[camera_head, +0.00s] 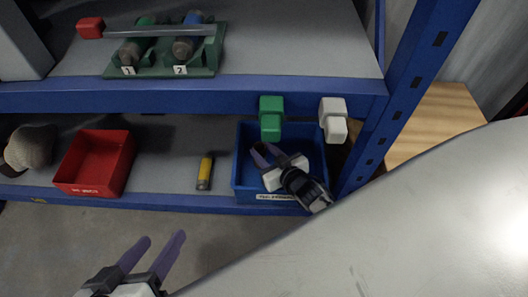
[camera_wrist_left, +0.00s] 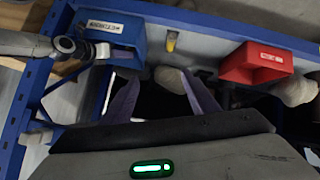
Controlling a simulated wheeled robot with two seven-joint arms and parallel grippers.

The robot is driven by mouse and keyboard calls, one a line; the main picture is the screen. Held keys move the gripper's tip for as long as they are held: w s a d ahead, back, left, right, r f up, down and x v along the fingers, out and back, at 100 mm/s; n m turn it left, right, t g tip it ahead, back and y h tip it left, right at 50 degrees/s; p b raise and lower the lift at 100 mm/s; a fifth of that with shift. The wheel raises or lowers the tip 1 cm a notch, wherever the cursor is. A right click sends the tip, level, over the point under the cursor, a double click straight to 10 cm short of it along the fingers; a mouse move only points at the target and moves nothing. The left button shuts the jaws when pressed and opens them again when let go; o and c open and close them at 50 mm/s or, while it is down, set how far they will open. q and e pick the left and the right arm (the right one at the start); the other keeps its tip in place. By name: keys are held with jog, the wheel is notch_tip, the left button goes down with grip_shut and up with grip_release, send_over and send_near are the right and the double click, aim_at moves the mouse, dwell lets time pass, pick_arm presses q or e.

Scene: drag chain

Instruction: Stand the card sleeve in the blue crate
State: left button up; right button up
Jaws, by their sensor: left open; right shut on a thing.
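The blue crate (camera_head: 240,180) stands on the lower shelf at its right end; it also shows at the upper left of the left wrist view (camera_wrist_left: 127,33). My right gripper (camera_head: 264,150) is over the crate's opening, its purple fingers pointing to the back left. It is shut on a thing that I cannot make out. I cannot pick out the card sleeve with certainty in either view. My left gripper (camera_head: 161,241) is open and empty, low in front of the shelf, its fingers also showing in the left wrist view (camera_wrist_left: 160,92).
A green block (camera_head: 271,118) and a white block (camera_head: 333,120) are above the crate. A yellow cylinder (camera_head: 205,172) and red bin (camera_head: 112,154) stand to its left. A green rack (camera_head: 115,69) is on the upper shelf. A blue post (camera_head: 416,75) stands right.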

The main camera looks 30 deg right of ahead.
jog(key=o, duration=1.3)
jog(key=shift+f, duration=0.1)
pick_arm(q)
jog(key=shift+r, duration=0.1)
pick_arm(e)
jog(key=shift+r, duration=0.2)
pick_arm(q)
jog(key=shift+s+a+f+g+y+p, duration=0.3)
jog(key=shift+a+f+p, duration=0.25)
jog(key=shift+p, duration=0.35)
jog(key=shift+s+a+f+g+y+p, duration=0.1)
jog(key=shift+a+f+g+y+p, duration=0.15)
jog(key=shift+a+f+y+p, duration=0.4)
jog(key=shift+s+a+f+g+y+p, duration=0.25)
jog(key=shift+f+p, duration=0.4)
jog(key=shift+p, duration=0.45)
pick_arm(e)
jog(key=shift+v, duration=5.95)
pick_arm(q)
jog(key=shift+r, duration=0.1)
pick_arm(e)
jog(key=shift+s+f, duration=0.1)
jog(key=shift+s, duration=0.05)
